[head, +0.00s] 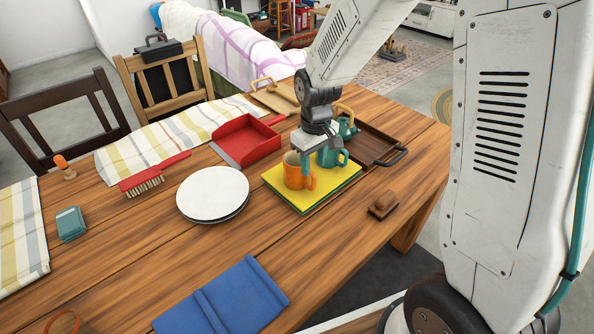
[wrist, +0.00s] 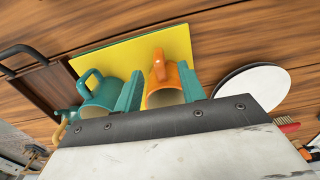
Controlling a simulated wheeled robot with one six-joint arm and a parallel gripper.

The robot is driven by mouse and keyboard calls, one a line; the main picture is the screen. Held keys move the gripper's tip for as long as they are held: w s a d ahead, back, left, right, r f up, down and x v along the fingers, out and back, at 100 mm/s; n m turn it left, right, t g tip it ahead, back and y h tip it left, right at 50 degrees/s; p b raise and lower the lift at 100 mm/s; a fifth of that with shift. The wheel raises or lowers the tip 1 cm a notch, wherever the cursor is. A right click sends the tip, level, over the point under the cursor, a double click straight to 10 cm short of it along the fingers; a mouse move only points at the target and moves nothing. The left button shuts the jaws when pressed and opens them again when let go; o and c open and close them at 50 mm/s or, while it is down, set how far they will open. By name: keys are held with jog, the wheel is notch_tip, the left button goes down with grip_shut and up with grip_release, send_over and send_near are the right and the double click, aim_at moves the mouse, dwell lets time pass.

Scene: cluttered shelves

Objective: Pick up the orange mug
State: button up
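The orange mug (head: 293,176) stands upright on a yellow flat board or book (head: 325,195) on the wooden table. In the wrist view the orange mug (wrist: 158,82) lies between the two teal fingers of my gripper (wrist: 160,70), its handle toward the top of the picture. The fingers are spread, one on each side of the mug; firm contact is not visible. In the head view my gripper (head: 306,160) reaches down at the mug's right side and hides part of it. A teal mug (head: 328,158) stands close to its right, also visible in the wrist view (wrist: 104,92).
A brown tray (head: 375,148) and another teal vessel (head: 347,127) are behind right. White plates (head: 212,193) lie to the left, a red dustpan (head: 247,141) behind left. A brown block-like object (head: 383,205) lies in front right. Bare table lies in front of the yellow board.

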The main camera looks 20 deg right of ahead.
aim_at(313, 189)
jog(key=shift+w+f, duration=0.15)
jog(key=shift+f, duration=0.35)
jog(key=f, duration=0.7)
jog(key=shift+s+d+f, duration=0.15)
jog(key=shift+s+f, duration=0.05)
jog(key=shift+f, duration=0.1)
grip_shut()
